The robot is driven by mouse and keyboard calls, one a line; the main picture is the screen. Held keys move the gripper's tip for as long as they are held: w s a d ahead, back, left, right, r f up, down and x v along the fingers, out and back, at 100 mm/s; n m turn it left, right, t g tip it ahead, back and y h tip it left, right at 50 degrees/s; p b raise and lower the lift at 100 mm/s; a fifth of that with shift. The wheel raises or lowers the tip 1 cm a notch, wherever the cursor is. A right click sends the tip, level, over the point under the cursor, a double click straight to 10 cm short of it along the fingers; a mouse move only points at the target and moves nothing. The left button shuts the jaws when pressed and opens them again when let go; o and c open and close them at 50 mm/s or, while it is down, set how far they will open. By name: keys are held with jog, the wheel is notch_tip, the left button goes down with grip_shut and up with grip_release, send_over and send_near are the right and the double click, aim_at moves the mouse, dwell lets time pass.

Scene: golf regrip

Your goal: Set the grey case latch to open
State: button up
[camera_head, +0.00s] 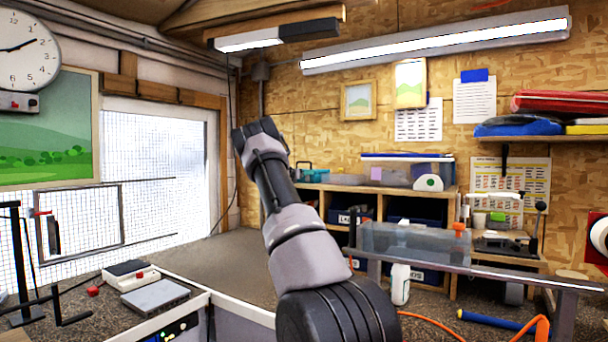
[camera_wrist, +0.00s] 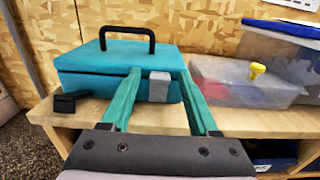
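The teal case (camera_wrist: 110,75) stands on a wooden shelf top in the wrist view, its lid looking shut and its black handle (camera_wrist: 127,40) upright. The grey latch (camera_wrist: 159,87) is on the case's front face. My gripper (camera_wrist: 158,71) is open, its two green fingers pointing at the case, one on each side of the latch. Nothing is held between them. I cannot tell whether the fingertips touch the case. In the head view the case (camera_head: 318,173) is small on the shelf unit behind my arm, and my fingers cannot be made out.
The wooden shelf top (camera_wrist: 255,122) is bare in front. A plywood wall rises behind.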

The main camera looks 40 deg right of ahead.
grip_shut()
